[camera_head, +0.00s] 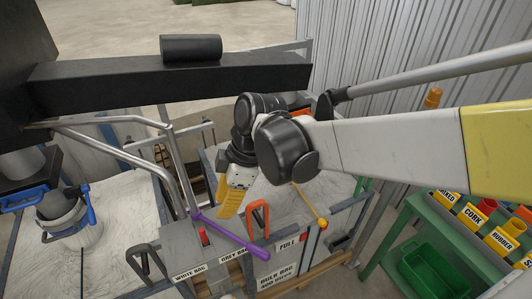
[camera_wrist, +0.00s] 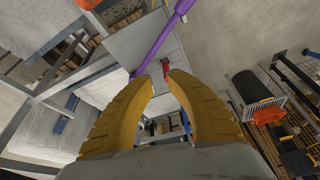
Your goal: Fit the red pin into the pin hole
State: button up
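The red pin (camera_head: 202,236) stands upright on the grey box top, beside the purple bar (camera_head: 232,236). In the wrist view the red pin (camera_wrist: 165,69) shows small beyond the gap between my fingertips, close to the purple bar (camera_wrist: 160,38). My gripper (camera_head: 228,210) has yellow fingers pointing down, above and to the right of the pin in the head view. In the wrist view my gripper (camera_wrist: 158,76) has its fingers apart with nothing held between them. I cannot make out the pin hole in either view.
An orange handle (camera_head: 258,217) and a black handle (camera_head: 146,258) stand on the box fronts. Metal rails (camera_head: 170,160) rise at the left. A green rack (camera_head: 430,225) with labelled bins stands at the right. A black beam (camera_head: 170,78) crosses the upper left.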

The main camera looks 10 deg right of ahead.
jog(key=s+d+r+m+t+h, duration=0.2)
jog(key=s+d+m+t, duration=0.1)
jog(key=d+m, duration=0.5)
jog(key=s+d+r+m+t+h, duration=0.2)
jog(key=s+d+m+t, duration=0.1)
jog(key=d+m, duration=0.6)
jog(key=shift+s+d+r+m+t, duration=0.15)
jog(key=shift+d+r+m+t, duration=0.3)
jog(key=shift+d, duration=0.65)
jog(key=shift+f, duration=0.2)
notch_tip(320, 180, down, 17)
jog(key=b, duration=1.7)
jog(key=shift+r, duration=0.1)
